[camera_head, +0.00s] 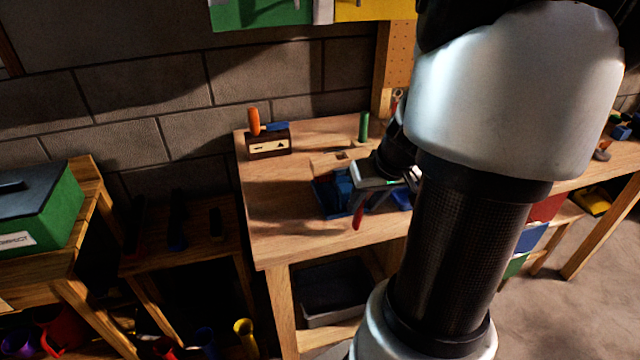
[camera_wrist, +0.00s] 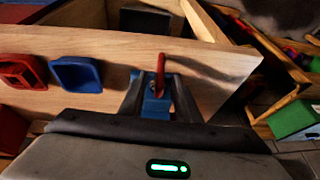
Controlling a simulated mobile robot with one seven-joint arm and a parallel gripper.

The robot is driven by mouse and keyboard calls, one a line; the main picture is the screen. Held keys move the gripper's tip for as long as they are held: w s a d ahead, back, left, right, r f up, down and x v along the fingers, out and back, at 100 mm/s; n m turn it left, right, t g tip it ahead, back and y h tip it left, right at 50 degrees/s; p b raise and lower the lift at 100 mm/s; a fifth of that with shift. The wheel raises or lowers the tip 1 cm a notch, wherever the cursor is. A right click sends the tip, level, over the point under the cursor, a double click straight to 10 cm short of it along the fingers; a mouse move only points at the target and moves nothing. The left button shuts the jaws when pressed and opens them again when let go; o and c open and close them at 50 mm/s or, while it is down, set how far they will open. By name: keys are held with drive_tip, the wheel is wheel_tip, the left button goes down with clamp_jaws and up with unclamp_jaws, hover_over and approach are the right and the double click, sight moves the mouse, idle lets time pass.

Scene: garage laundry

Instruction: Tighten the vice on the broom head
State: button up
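The blue vice (camera_head: 343,190) sits at the front edge of the wooden workbench, with its red handle (camera_head: 357,217) hanging at the front. A light wooden block with a dark hole, apparently the broom head (camera_head: 326,163), lies at the vice; whether it sits between the jaws is unclear. My gripper (camera_head: 373,197) is over the vice's front and partly covers it. In the wrist view, my gripper's two fingers (camera_wrist: 154,80) stand apart on either side of the red handle (camera_wrist: 161,68), with blue vice metal (camera_wrist: 155,106) below. Contact with the handle cannot be told.
An orange-handled tool and a blue one stand in a wooden holder (camera_head: 268,145) at the bench's back left. A green upright object (camera_head: 364,126) stands at the back. A green toolbox (camera_head: 40,210) is on the left table. The bench's left top (camera_head: 275,205) is clear.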

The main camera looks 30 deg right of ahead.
drive_tip(key=shift+b+x, duration=0.4)
drive_tip(key=shift+x, duration=1.1)
drive_tip(key=shift+c, duration=0.5)
clamp_jaws()
drive_tip(key=shift+d+b, duration=0.1)
drive_tip(key=shift+b, duration=0.25)
